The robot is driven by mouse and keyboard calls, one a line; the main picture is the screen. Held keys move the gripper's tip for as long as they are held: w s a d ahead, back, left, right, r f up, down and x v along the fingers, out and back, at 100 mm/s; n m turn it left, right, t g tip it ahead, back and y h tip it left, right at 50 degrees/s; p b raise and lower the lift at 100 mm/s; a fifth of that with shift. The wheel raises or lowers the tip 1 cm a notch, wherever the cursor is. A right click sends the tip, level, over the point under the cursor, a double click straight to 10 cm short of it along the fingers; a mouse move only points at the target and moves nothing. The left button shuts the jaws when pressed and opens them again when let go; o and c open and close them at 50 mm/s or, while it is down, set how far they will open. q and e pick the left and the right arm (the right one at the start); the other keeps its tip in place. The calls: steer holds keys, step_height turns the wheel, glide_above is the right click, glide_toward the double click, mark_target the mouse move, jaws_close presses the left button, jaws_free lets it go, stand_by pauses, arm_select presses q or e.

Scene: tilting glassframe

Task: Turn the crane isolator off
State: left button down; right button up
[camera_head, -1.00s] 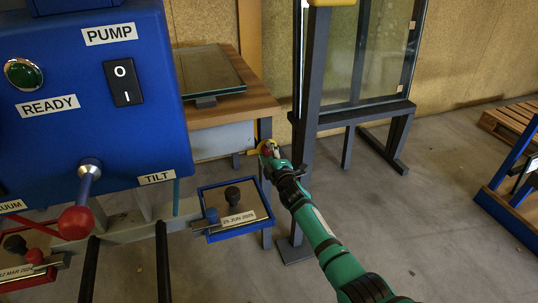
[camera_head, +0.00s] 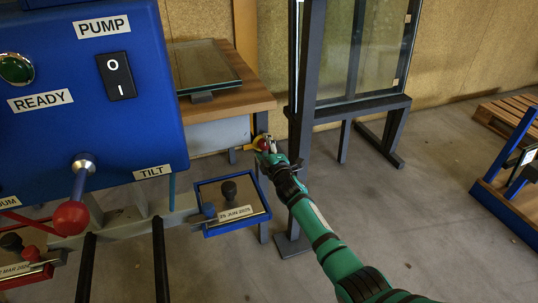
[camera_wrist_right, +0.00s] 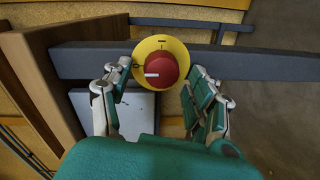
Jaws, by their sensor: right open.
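The crane isolator is a red rotary knob (camera_wrist_right: 161,69) on a round yellow plate (camera_wrist_right: 175,45), fixed to a dark grey beam in the right wrist view. The white line on the knob points left, away from the mark at the plate's top. In the head view the isolator (camera_head: 262,143) shows small at the bench's right end, partly hidden by my gripper. My right gripper (camera_wrist_right: 161,84) is open, one finger on each side of the knob; contact is not clear. It also shows in the head view (camera_head: 267,148). My left gripper is out of view.
A blue control box (camera_head: 85,110) with PUMP, READY and TILT labels fills the left. A wooden bench (camera_head: 240,102) carries a glass pane. A dark frame post (camera_head: 306,110) stands close right of my gripper. Open floor lies right of my arm.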

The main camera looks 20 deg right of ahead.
steer(key=s, duration=1.1)
steer(key=shift+s+d+r, duration=0.2)
steer(key=shift+s+r, duration=0.15)
steer(key=shift+s, duration=0.05)
